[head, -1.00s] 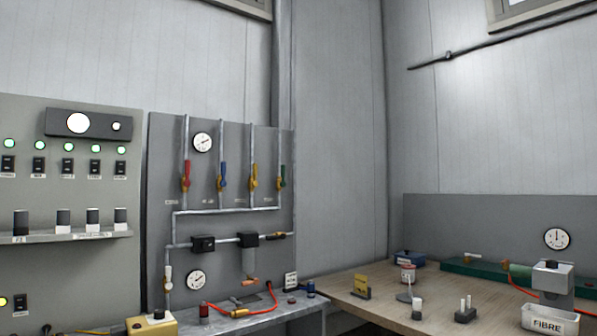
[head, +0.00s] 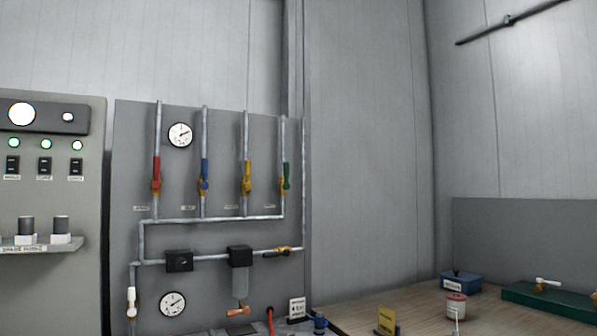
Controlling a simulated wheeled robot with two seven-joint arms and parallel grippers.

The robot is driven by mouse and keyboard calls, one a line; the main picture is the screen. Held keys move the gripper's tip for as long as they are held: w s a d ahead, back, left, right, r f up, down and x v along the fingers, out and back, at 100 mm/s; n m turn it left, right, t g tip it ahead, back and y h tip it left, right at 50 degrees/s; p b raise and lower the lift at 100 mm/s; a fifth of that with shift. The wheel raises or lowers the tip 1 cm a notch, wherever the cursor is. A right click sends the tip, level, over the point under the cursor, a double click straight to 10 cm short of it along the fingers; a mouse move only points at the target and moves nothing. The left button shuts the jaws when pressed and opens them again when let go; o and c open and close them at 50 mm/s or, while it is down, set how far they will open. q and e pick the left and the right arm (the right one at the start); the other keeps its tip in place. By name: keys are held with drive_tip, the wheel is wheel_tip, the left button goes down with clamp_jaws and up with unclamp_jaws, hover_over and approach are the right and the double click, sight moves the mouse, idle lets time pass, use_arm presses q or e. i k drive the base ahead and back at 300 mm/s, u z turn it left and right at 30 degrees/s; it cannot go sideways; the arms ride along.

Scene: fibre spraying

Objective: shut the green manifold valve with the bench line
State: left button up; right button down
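The green manifold valve (head: 286,178) is at the right end of a row of valves on the grey pipe panel. Its green handle stands upright, in line with its vertical pipe. A red valve (head: 156,176), a blue valve (head: 204,178) and a yellow valve (head: 247,178) sit to its left, their handles also upright. A horizontal pipe (head: 215,220) joins the four drops below. A label beside the green valve is too small to read. Neither of my grippers shows in the head view.
A switch panel (head: 60,285) with a shelf stands at the left. Two gauges, upper (head: 180,134) and lower (head: 172,304), are on the pipe panel. A wooden bench (head: 415,308) at the right carries a blue box (head: 460,282), a small white-and-red tub (head: 456,306) and a yellow sign (head: 386,320).

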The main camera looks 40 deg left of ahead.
sight(286, 185)
drive_tip(key=u, duration=0.8)
drive_tip(key=i, duration=0.95)
drive_tip(key=u, duration=1.05)
